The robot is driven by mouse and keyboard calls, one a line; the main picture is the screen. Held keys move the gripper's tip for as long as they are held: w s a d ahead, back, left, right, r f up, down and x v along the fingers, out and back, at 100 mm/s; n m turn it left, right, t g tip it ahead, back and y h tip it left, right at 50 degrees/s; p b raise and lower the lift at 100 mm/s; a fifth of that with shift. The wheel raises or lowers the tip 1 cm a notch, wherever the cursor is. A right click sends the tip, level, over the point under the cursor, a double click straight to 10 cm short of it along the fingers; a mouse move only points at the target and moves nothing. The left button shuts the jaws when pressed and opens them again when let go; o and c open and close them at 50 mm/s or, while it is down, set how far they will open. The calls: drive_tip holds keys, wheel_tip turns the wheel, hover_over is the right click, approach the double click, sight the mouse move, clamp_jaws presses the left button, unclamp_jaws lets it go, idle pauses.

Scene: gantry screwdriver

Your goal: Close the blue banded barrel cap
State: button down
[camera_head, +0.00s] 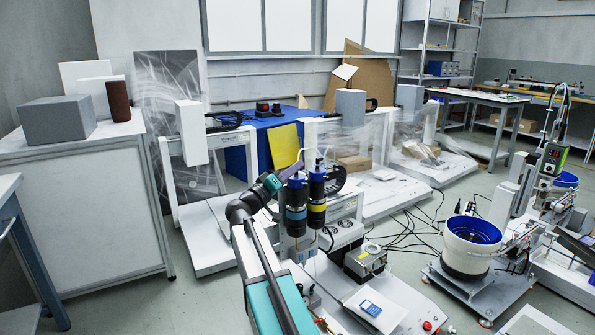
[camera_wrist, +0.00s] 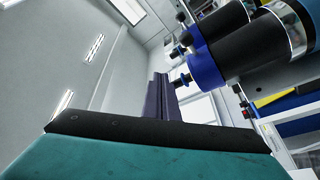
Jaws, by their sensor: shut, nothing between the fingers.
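The blue-banded barrel (camera_head: 296,213) stands upright on the machine, left of the yellow-banded barrel (camera_head: 317,206). Both are dark with blue tops. The blue-banded barrel's cap (camera_head: 297,182) is at its upper end; I cannot tell whether it is fully closed. My gripper (camera_head: 291,171) reaches in from the left at cap height, beside the blue-banded barrel. In the wrist view its purple fingers (camera_wrist: 160,85) are shut and empty. They are close to a blue cap (camera_wrist: 206,71) with a small knob; contact is unclear. A second blue cap (camera_wrist: 190,40) shows above it.
A hose rises from the barrel tops. A white cabinet (camera_head: 85,220) is at the left.

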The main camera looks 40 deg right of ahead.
drive_tip(key=shift+s+f+b, duration=0.85)
drive_tip(key=shift+f, duration=0.25)
drive_tip(key=shift+s+a+f+b, duration=0.1)
drive_tip(key=shift+s+f+b, duration=0.2)
drive_tip(key=shift+f+b, duration=0.35)
drive_tip(key=shift+s+f+b, duration=0.25)
drive_tip(key=shift+f+b, duration=0.15)
drive_tip(key=shift+f, duration=0.3)
drive_tip(key=shift+s+f, duration=0.1)
drive_tip(key=shift+f, duration=0.05)
drive_tip(key=shift+r, duration=0.75)
drive_tip(key=a+p, duration=0.4)
drive_tip(key=a, duration=0.5)
drive_tip(key=shift+a+p, duration=0.3)
drive_tip(key=shift+p, duration=0.05)
drive_tip(key=shift+r, duration=0.1)
